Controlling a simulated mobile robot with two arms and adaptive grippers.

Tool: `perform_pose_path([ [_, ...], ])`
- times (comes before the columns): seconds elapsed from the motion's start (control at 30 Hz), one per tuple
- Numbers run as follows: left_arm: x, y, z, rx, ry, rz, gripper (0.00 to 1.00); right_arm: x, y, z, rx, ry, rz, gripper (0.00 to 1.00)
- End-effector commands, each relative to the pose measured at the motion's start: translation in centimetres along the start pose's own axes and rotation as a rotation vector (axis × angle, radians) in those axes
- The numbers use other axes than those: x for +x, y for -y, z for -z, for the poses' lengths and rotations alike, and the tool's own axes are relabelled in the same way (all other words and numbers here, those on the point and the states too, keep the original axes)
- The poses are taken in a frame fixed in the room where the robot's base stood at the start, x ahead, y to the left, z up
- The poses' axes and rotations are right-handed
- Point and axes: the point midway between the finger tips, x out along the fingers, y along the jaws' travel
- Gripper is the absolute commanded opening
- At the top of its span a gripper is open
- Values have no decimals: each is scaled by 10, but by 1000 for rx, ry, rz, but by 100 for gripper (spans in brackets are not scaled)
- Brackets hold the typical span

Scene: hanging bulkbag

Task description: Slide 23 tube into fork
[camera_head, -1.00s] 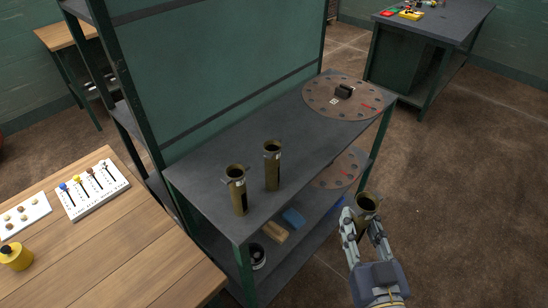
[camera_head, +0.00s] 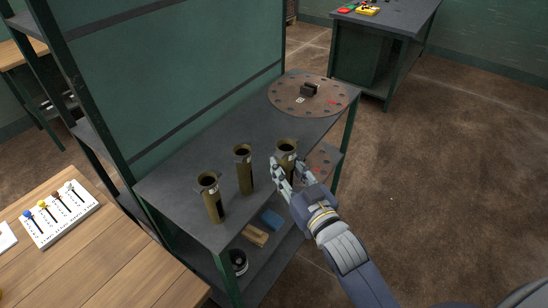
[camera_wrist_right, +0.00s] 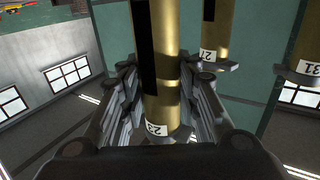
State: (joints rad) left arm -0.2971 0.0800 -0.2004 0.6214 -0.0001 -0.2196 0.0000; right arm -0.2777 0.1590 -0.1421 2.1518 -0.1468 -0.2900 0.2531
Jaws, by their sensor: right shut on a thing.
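The 23 tube (camera_head: 287,148) is a brass-coloured cylinder with a dark open top, upright at the right end of a row of three tubes. My right gripper (camera_head: 286,165) is shut on it from the front right. In the right wrist view the gripper (camera_wrist_right: 160,85) has one finger on each side of the tube (camera_wrist_right: 160,60), and its white "23" label shows. A middle tube (camera_head: 244,170) and a left tube (camera_head: 212,198) stand apart on the rack's top. No fork is clearly visible. Whether the held tube touches the rack top is hidden. My left gripper is out of view.
The dark metal rack (camera_head: 175,188) has a green back panel. A round plate with holes (camera_head: 285,97) lies at its far end. The lower shelf holds a blue block (camera_head: 271,220) and a wooden block (camera_head: 254,235). A wooden table (camera_head: 95,255) stands at front left.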

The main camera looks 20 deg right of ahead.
Motion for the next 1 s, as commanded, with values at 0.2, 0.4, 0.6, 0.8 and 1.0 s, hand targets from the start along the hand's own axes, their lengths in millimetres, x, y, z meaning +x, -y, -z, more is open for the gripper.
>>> perform_pose_path([
  [0.2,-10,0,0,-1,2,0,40,35,-9,2,-3,-5,0,0],
  [0.4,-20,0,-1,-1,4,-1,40,78,-22,-2,-3,-4,-1,0],
  [0.6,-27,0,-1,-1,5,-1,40,116,-32,-8,-1,-3,0,0],
  [0.8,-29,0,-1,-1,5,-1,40,134,-36,-11,-1,-3,0,0],
  [1.0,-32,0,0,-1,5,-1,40,149,-40,-11,-1,-3,0,0],
])
